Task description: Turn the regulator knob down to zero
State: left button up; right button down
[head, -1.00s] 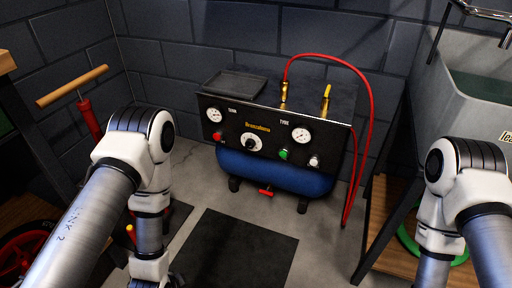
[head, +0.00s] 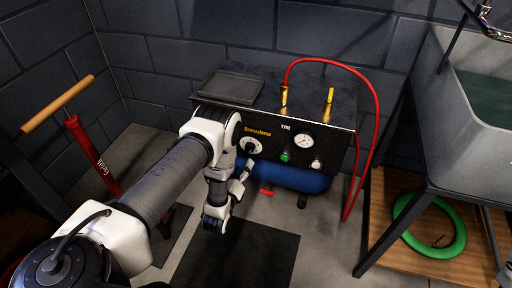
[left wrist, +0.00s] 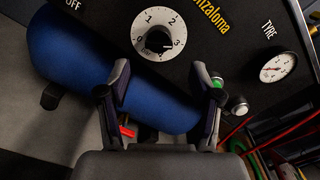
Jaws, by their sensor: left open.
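The regulator knob (head: 250,146) is a black knob on a white numbered dial, on the black front panel (head: 323,161) of the compressor. In the left wrist view the knob (left wrist: 158,40) shows close up, with a pale mark that seems to point right, near the 3. My left gripper (head: 243,174) is in front of the panel, just below the knob. In the left wrist view its two fingers (left wrist: 162,70) are apart and empty, with the knob beyond and between their tips, not touched. My right gripper is out of view.
The blue tank (head: 299,179) lies under the panel. Beside the knob are a green button (head: 285,156) and the tyre gauge (head: 303,141). A red hose (head: 375,110) loops at the right. A red pump (head: 92,155) stands left; a sink bench (head: 470,85) stands right.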

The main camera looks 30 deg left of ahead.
aim_at(249, 149)
pick_arm(q)
jog(key=b+x, duration=0.2)
jog(key=x, duration=0.5)
jog(key=shift+w+b, duration=0.15)
jog(key=shift+b, duration=0.2)
jog(key=shift+f, duration=0.1)
jog(key=c, duration=1.2)
